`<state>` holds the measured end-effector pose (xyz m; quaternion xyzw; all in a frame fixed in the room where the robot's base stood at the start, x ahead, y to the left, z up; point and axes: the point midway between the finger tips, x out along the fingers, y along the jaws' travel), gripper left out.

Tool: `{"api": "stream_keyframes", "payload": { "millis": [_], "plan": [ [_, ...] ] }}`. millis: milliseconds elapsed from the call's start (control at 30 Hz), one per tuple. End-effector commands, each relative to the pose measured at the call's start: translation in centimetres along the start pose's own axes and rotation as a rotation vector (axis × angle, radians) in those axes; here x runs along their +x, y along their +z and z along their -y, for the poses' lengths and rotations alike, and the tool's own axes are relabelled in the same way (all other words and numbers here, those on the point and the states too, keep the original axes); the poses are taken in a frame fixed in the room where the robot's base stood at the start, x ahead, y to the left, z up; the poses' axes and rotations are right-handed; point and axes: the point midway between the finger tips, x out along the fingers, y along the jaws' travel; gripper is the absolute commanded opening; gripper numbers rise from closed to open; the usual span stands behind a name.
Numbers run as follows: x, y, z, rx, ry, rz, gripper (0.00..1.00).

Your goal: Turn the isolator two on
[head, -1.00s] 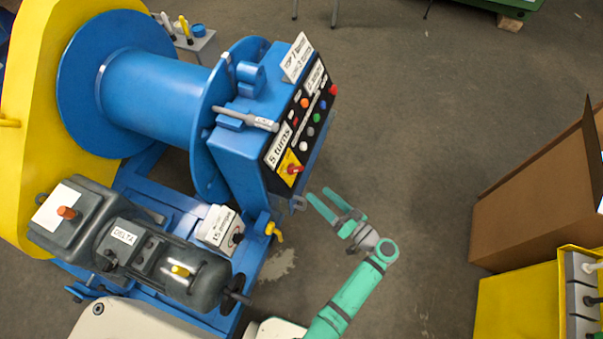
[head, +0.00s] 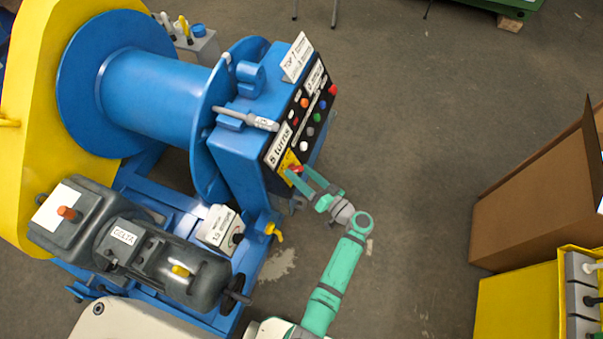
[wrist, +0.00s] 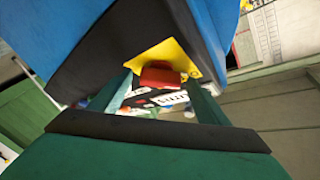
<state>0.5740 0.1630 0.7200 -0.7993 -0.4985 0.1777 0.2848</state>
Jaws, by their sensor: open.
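A red rotary handle on a yellow plate (head: 287,164) sits at the near lower end of the black control panel on the blue machine; which isolator it is I cannot read. My gripper (head: 300,176) is open at this handle, its green fingers reaching toward the plate. In the wrist view the red handle (wrist: 160,77) lies ahead, between the two spread fingertips of my gripper (wrist: 160,88), with the yellow plate (wrist: 172,52) behind it. Whether a finger touches the handle I cannot tell.
The blue drum (head: 150,85) and the grey motor (head: 150,262) fill the left. A small yellow valve handle (head: 273,231) juts out below the panel. A cardboard box (head: 535,205) and yellow crate (head: 515,305) stand at right. The floor between is clear.

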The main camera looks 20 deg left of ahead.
Motion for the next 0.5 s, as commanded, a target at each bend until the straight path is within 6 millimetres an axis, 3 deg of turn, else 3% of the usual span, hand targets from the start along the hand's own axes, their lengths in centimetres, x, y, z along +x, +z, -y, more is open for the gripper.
{"api": "stream_keyframes", "payload": {
  "millis": [267,433,500],
  "plan": [
    [0.14,0.01,0.02,0.0,-0.001,0.0,0.7],
    [0.12,0.01,0.02,0.0,0.0,0.0,0.29],
    [0.12,0.0,0.02,0.0,0.0,0.0,0.28]
  ]
}}
